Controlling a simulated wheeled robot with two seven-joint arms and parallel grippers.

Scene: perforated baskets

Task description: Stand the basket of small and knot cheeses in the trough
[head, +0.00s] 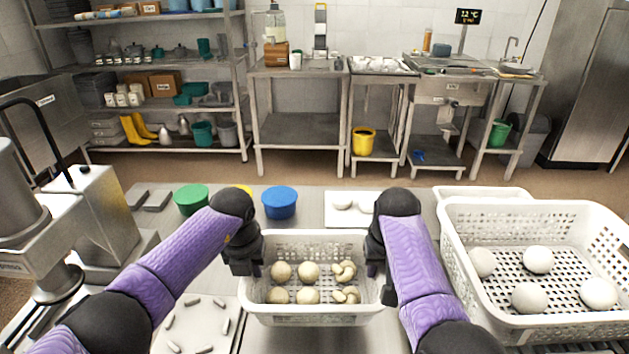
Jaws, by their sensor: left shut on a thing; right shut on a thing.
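The white perforated basket (310,314) is in the lower middle of the head view, roughly level. It holds several small round cheeses (308,271) on its left and middle, and knot cheeses (344,271) on its right. My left gripper (254,266) is shut on the basket's left end. My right gripper (374,266) is shut on its right end. The fingertips are partly hidden by the gripper bodies and the rim. I cannot tell whether the basket touches the surface below. I cannot make out the trough for certain.
A larger white basket (470,318) with several white balls stands close on the right. Behind are a blue tub (279,203), a green tub (192,198) and a white board (349,222).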

